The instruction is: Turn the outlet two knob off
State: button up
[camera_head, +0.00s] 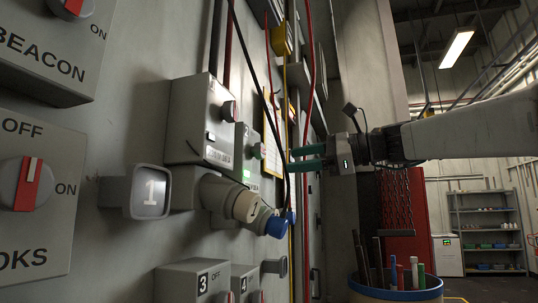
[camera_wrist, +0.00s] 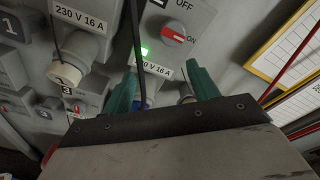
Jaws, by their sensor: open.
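The outlet two knob (camera_wrist: 178,35) is a round grey knob with a red bar, on a grey box marked 2. Its bar lies toward the ON mark, with OFF printed above. A green lamp (camera_wrist: 145,50) glows below left of it. In the head view the box (camera_head: 243,137) and its knob (camera_head: 259,151) are seen edge-on. My gripper (camera_wrist: 162,70) has two green fingers spread apart, empty, below the knob in the wrist view. In the head view my gripper (camera_head: 291,160) points left at the knob, apart from it.
A black cable (camera_wrist: 138,50) hangs between my fingers' line of view and the box. Outlet one's box (camera_head: 201,122) and its plug (camera_head: 243,205) stand nearer the head camera. A blue plug (camera_head: 278,226) sits below outlet two. A barrel of tools (camera_head: 398,289) stands below my arm.

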aim_at(263, 151)
jog(key=shift+m+y, duration=0.3)
jog(key=shift+y, duration=0.3)
jog(key=w+a+r, duration=0.1)
jog(key=a, duration=0.1)
jog(key=w+a, duration=0.1)
jog(key=a, duration=0.2)
jog(key=w+a+r, duration=0.1)
jog(key=a, duration=0.1)
jog(key=shift+w+a+r, duration=0.15)
jog(key=shift+w+r, duration=0.15)
jog(key=shift+c, duration=0.3)
jog(key=c, duration=0.9)
